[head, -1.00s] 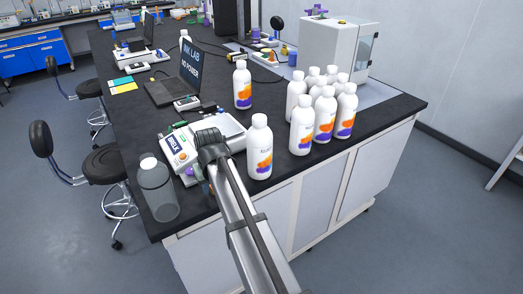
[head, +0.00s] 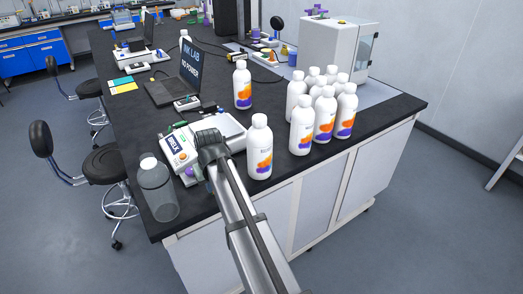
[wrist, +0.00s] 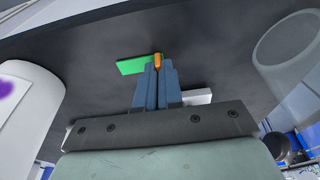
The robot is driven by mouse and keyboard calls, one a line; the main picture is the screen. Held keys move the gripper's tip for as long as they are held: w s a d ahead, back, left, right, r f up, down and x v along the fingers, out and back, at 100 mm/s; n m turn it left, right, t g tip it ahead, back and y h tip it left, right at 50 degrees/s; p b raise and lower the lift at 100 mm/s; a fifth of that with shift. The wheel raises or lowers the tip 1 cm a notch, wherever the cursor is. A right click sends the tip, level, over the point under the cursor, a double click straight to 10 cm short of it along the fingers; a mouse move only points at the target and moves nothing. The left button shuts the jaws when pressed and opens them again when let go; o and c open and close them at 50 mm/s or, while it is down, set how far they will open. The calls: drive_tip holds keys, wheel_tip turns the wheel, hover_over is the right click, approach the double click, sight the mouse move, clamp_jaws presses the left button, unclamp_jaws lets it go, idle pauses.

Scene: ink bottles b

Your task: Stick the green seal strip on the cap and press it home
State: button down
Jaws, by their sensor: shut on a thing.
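In the wrist view, my gripper (wrist: 158,66) has its blue fingers together, with a small orange piece between the tips. The flat green seal strip (wrist: 130,67) extends to the left from the fingertips, over the dark bench top; how the orange piece joins it is unclear. In the head view, my arm's wrist covers the fingers and the strip. A white bottle with a white cap (head: 260,121) stands upright just right of my wrist.
A white device with a pan (head: 230,130) lies behind my wrist. Several white bottles (head: 324,115) crowd at the right, and one (head: 242,85) stands further back. A laptop (head: 178,80) is at the back left. The black bench (head: 275,95) has free room in its middle.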

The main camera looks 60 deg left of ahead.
drive_tip(key=shift+r, duration=2)
drive_tip(key=w+d+m, duration=0.2)
drive_tip(key=w+d, duration=0.3)
drive_tip(key=w, duration=0.3)
drive_tip(key=w+d+m+t, duration=0.1)
drive_tip(key=w+d+m, duration=0.1)
drive_tip(key=w+d, duration=0.45)
drive_tip(key=w+d+m, duration=0.2)
drive_tip(key=w+d, duration=0.2)
drive_tip(key=w, duration=0.6)
drive_tip(key=w+d+f+m, duration=0.2)
drive_tip(key=w+d+m, duration=0.2)
drive_tip(key=w+d, duration=1.35)
drive_tip(key=w+d+m, duration=0.2)
drive_tip(key=d, duration=1.4)
drive_tip(key=w+d+f+m+h, duration=0.1)
drive_tip(key=w+d+m, duration=0.1)
drive_tip(key=d, duration=1.4)
drive_tip(key=w+d+f+m+t+h, duration=0.1)
drive_tip(key=d+m, duration=0.3)
drive_tip(key=d, duration=1.2)
drive_tip(key=shift+w+f, duration=0.25)
drive_tip(key=shift+w, duration=0.5)
drive_tip(key=shift+a, duration=0.1)
